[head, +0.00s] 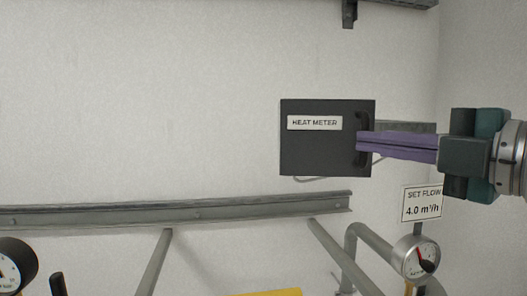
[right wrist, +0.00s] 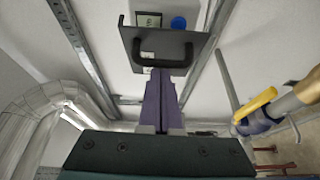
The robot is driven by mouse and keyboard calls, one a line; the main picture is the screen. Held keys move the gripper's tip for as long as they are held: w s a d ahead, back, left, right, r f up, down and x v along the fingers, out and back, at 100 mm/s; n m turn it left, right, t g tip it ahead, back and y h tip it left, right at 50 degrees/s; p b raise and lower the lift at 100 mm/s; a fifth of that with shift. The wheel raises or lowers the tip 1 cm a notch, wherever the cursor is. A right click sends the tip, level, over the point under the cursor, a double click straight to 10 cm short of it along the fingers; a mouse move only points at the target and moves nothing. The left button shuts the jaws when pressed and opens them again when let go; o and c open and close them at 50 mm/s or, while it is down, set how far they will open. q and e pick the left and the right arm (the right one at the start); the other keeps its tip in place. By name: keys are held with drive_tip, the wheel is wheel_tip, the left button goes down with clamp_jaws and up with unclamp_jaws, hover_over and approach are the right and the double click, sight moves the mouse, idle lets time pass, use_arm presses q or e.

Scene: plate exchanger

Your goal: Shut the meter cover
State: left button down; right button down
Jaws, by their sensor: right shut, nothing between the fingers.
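The meter cover (head: 320,155) is a dark square plate labelled HEAT METER, with a black bar handle (head: 363,125) near its right edge. In the right wrist view the cover (right wrist: 175,45) stands out from the wall. A small display (right wrist: 149,20) and a blue disc (right wrist: 178,22) show beyond its edge, so it is not flush shut. My right gripper (head: 360,141) has long purple fingers, shut and empty. Its tips overlap the handle area in the head view; I cannot tell whether they touch. The right wrist view shows the fingers (right wrist: 158,75) at the cover's near edge. My left gripper is not in view.
A set-flow sign (head: 422,204) and a round gauge (head: 416,257) are below my right gripper. A grey rail (head: 180,214) and pipes run under the cover. A yellow-handled pipe fitting (right wrist: 258,103) is at right in the wrist view. The wall left of the cover is bare.

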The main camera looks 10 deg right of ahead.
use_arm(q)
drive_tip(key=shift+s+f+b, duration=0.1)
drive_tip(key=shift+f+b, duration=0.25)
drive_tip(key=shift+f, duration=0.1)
use_arm(e)
drive_tip(key=w+d, duration=0.2)
drive_tip(key=d, duration=0.1)
drive_tip(key=shift+w+d, duration=0.1)
drive_tip(key=shift+w, duration=0.25)
drive_tip(key=shift+d+f, duration=0.1)
